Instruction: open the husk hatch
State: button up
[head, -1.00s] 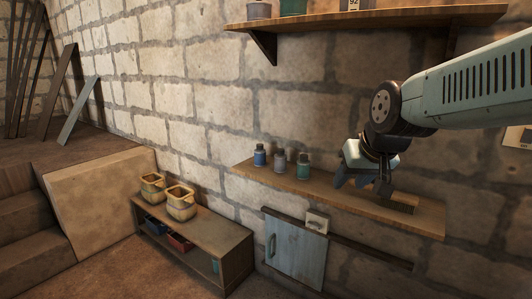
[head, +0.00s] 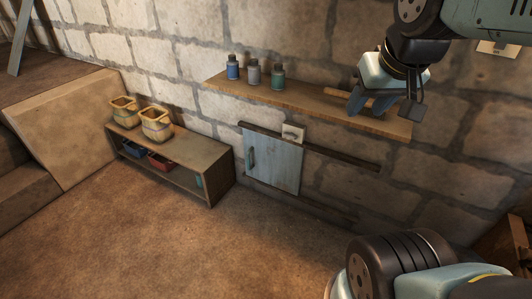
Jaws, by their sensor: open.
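The hatch panel (head: 279,168) is a pale blue-grey board low on the stone wall. It hangs at the left part of a dark rail (head: 335,154) that runs on to the right. An upright handle (head: 251,158) sits near its left edge. A small plate with a picture (head: 293,132) is above it; what it depicts is too small to tell. My gripper (head: 369,105) is open and empty, up and to the right of the hatch, in front of the wooden shelf and apart from the handle. What lies behind the panel is hidden.
The wooden shelf (head: 310,104) above the hatch holds a blue bottle (head: 233,67), a grey bottle (head: 253,72) and a green bottle (head: 277,77). A low cabinet (head: 190,160) with two yellowish pots stands at left. The floor (head: 190,245) before the hatch is clear.

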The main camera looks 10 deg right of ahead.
aim_at(275, 162)
jog(key=u, duration=1.25)
jog(key=i, duration=1.3)
jog(key=z, duration=1.7)
jog(key=k, duration=0.55)
